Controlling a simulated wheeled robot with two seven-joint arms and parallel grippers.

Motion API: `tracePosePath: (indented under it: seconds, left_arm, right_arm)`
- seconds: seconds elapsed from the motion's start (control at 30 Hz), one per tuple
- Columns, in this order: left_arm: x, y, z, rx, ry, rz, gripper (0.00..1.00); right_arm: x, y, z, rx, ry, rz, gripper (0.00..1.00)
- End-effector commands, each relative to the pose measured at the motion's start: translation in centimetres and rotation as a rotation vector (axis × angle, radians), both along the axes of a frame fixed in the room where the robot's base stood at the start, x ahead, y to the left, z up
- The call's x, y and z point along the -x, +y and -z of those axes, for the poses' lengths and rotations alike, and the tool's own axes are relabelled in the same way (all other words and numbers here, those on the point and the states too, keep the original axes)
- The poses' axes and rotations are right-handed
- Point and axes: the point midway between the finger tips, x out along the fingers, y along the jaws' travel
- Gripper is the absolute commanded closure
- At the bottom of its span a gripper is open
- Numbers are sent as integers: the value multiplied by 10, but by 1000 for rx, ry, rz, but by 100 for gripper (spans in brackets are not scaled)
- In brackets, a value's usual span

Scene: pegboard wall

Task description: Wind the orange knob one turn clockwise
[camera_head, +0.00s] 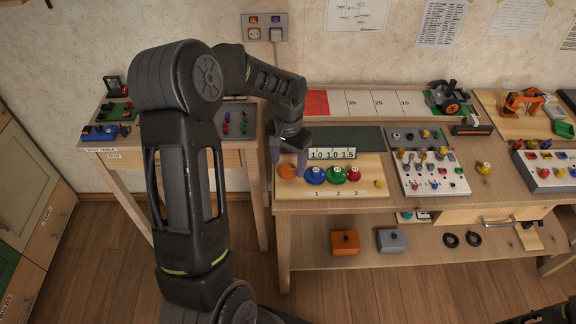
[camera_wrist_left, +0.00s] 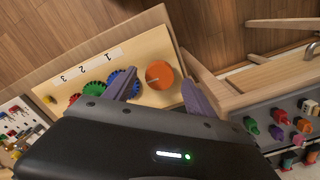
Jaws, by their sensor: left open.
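The orange knob (camera_head: 287,171) sits at the left end of a light wooden board (camera_head: 330,203), beside blue, green and red knobs. In the left wrist view the orange knob (camera_wrist_left: 161,79) appears round, with a small pale pointer on its face. My left gripper (camera_head: 289,163) is open and reaches down over the knob. In the left wrist view its two purple-grey fingers (camera_wrist_left: 158,82) stand on either side of the knob, with visible gaps. I cannot tell how far the tips are above the board. My right gripper is not in view.
The blue knob (camera_head: 315,176) is close to one finger; green (camera_head: 336,175) and red (camera_head: 354,174) knobs follow to the right. A number display (camera_head: 332,154) stands behind them. A switch panel (camera_head: 430,172) lies further right. A side table (camera_head: 175,156) stands left.

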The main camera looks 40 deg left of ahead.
Motion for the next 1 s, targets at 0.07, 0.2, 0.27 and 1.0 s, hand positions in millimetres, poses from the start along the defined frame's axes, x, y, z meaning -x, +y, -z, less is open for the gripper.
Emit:
tracePosePath:
  seconds: [0.07, 0.2, 0.27, 1.0]
  left_arm:
    - [-1, 0, -13, -1, -5, 1, 35]
    - [-1, 0, -37, -1, -5, 0, 35]
    - [-1, 0, -45, -1, -4, 1, 35]
    - [0, 0, -59, 0, -1, 1, 35]
  right_arm:
    - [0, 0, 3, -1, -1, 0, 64]
    - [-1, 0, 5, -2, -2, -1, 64]
    - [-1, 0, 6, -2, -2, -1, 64]
    - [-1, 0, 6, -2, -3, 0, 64]
